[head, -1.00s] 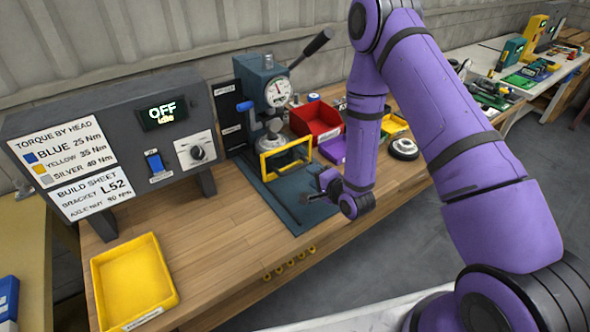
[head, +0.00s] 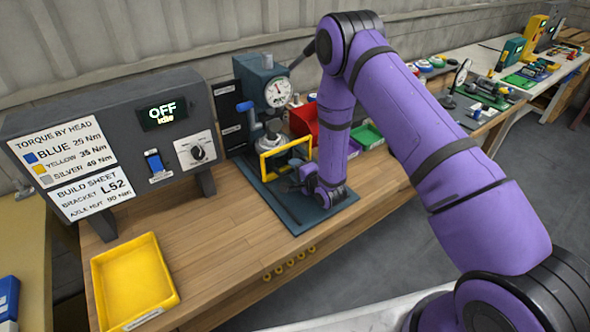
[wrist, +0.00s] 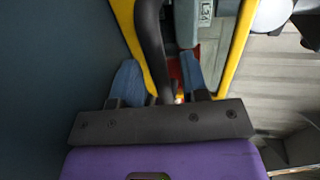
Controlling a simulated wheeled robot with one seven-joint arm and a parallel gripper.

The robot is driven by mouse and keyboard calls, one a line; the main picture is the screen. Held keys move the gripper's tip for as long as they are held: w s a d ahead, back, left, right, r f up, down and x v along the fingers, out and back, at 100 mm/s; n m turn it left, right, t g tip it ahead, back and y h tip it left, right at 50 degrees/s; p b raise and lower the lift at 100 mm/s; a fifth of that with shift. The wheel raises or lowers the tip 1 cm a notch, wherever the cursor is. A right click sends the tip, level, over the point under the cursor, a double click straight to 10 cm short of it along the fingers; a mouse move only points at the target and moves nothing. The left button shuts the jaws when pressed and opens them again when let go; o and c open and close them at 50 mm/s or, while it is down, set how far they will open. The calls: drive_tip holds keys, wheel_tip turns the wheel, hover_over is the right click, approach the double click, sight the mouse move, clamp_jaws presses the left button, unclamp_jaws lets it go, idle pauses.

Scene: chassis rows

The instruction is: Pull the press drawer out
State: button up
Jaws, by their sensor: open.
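The press (head: 268,95) stands on the bench with its round gauge facing me and a yellow frame (head: 285,158) at its front. The press's dark base (head: 272,196) extends forward on the bench. I cannot clearly make out the drawer itself. My gripper (head: 303,178) is low over the base, close to the yellow frame's right side. In the wrist view my gripper (wrist: 160,66) is open. A black curved bar (wrist: 152,40), which may be the drawer handle, passes between the two blue-grey fingers. I cannot tell whether they touch it. My arm hides part of the base.
A grey control box (head: 110,140) reading OFF stands left, with a yellow tray (head: 133,282) before it. Red (head: 304,121) and green (head: 368,136) bins lie behind my arm. The bench top (head: 200,228) left of the base is clear.

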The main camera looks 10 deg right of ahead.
drive_tip(key=shift+w+a, duration=0.15)
drive_tip(key=shift+w, duration=0.1)
clamp_jaws()
drive_tip(key=shift+s+f, duration=0.1)
